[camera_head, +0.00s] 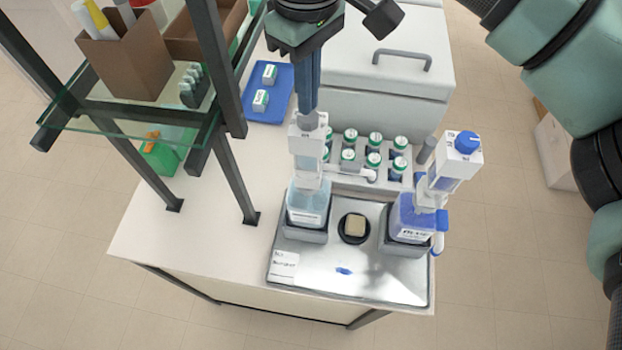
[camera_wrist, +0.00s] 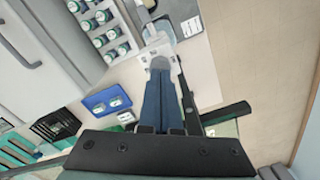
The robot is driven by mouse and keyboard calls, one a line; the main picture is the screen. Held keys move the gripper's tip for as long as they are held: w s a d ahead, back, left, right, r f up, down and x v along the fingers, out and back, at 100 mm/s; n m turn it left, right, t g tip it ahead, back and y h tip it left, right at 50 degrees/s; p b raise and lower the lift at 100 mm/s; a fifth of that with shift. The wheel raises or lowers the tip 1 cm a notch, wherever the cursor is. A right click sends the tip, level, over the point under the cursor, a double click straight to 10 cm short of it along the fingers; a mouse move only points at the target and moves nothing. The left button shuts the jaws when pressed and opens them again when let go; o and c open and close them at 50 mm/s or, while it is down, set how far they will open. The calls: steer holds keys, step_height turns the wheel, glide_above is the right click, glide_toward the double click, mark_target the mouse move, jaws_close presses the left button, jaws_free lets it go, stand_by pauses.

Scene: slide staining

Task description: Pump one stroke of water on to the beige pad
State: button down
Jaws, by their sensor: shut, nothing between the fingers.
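The beige pad (camera_head: 355,226) sits in a round black holder on the metal tray (camera_head: 320,268). The clear, pale-blue dispenser bottle (camera_head: 308,203), apparently the water, stands in a grey holder left of the pad. Its white pump head (camera_head: 309,150) has a spout (camera_head: 362,174) reaching right. My gripper (camera_head: 308,128) points down with shut, empty fingers at the top of that pump head; whether they touch it is hard to tell. In the wrist view the shut fingers (camera_wrist: 160,66) cover part of the white pump top.
A blue-liquid dispenser (camera_head: 412,217) with a blue knob stands right of the pad. A rack of green-capped vials (camera_head: 374,140) is behind. A blue tray (camera_head: 268,105) and a dark-framed glass shelf (camera_head: 95,112) are left. A blue smear (camera_head: 343,270) marks the metal tray.

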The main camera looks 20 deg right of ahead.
steer(key=shift+f+b, duration=0.45)
steer(key=shift+f, duration=0.7)
steer(key=shift+s+f, duration=0.1)
steer(key=shift+f, duration=0.05)
stand_by(0.4)
steer(key=shift+p, duration=0.3)
steer(key=shift+r+p, duration=1.2)
steer(key=shift+r, duration=0.2)
step_height(320, 180, up, 5)
steer(key=p, duration=0.5)
steer(key=shift+r, duration=0.1)
